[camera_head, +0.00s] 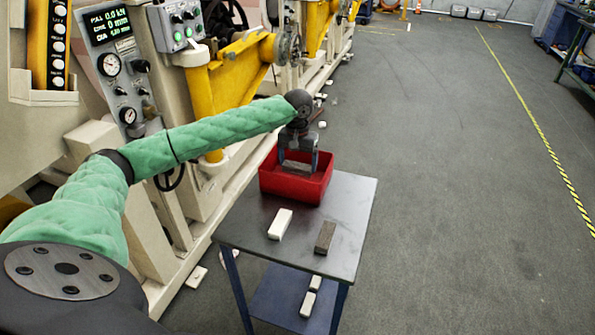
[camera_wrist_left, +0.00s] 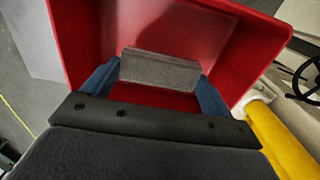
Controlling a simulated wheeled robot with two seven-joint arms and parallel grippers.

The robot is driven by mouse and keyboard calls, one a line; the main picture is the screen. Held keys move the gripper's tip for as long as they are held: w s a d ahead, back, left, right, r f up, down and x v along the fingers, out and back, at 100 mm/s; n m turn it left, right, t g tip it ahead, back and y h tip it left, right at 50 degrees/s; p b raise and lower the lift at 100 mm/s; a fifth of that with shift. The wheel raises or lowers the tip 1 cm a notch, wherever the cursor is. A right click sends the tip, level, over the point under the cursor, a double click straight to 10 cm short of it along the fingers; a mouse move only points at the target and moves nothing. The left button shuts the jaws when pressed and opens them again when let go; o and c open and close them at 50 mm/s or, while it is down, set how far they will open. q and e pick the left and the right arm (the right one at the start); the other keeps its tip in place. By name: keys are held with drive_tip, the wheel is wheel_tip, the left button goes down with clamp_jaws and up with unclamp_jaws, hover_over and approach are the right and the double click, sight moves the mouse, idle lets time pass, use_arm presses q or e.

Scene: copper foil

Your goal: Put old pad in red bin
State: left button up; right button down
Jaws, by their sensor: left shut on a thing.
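My left gripper (camera_head: 298,166) points down into the red bin (camera_head: 291,188), which stands at the far side of the small dark table. In the left wrist view the left gripper (camera_wrist_left: 160,80) is shut on a grey pad (camera_wrist_left: 160,69), held across between its blue fingers. The pad is inside the opening of the red bin (camera_wrist_left: 248,45); I cannot tell whether it touches the floor of the bin. My right gripper is not in view.
A white block (camera_head: 280,224) and a dark grey-brown block (camera_head: 325,237) lie on the table top (camera_head: 352,200). Smaller white blocks (camera_head: 308,303) lie on its lower shelf. A beige machine with a control panel (camera_head: 110,65) stands to the left. Open floor lies to the right.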

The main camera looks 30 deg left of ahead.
sight(297, 165)
use_arm(q)
wheel_tip(297, 165, down, 4)
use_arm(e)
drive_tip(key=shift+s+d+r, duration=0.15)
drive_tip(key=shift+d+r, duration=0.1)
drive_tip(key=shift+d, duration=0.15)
use_arm(q)
drive_tip(key=shift+p, duration=0.3)
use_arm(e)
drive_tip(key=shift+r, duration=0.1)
use_arm(q)
drive_tip(key=o, duration=0.8)
drive_tip(key=shift+f, duration=0.1)
drive_tip(key=shift+o, duration=0.2)
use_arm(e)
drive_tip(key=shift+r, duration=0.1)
